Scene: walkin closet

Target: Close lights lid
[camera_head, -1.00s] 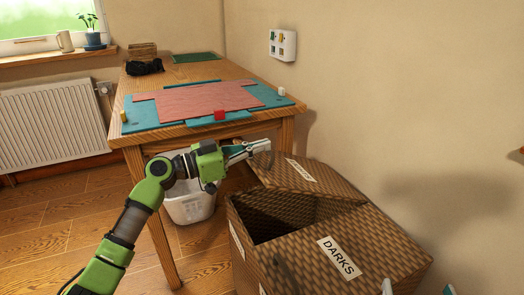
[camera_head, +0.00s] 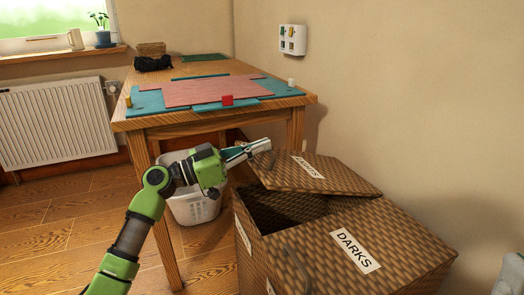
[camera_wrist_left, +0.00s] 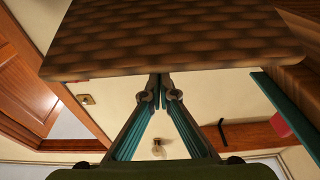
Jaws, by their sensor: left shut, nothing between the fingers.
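The lights lid (camera_head: 335,178) is the woven brown far lid of a two-part hamper, with a white label partly hidden by its tilt. It stands tilted up and partly open, with a dark gap below it. My left gripper (camera_head: 268,146) is shut and empty at the lid's raised left edge. In the left wrist view the fingertips (camera_wrist_left: 161,78) are close to the edge of the woven lid (camera_wrist_left: 170,40); I cannot tell whether they touch. A pale part at the lower right edge may be my right gripper (camera_head: 511,275), mostly cut off.
The hamper's near lid, labelled DARKS (camera_head: 395,240), lies closed. The wall is close on the right.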

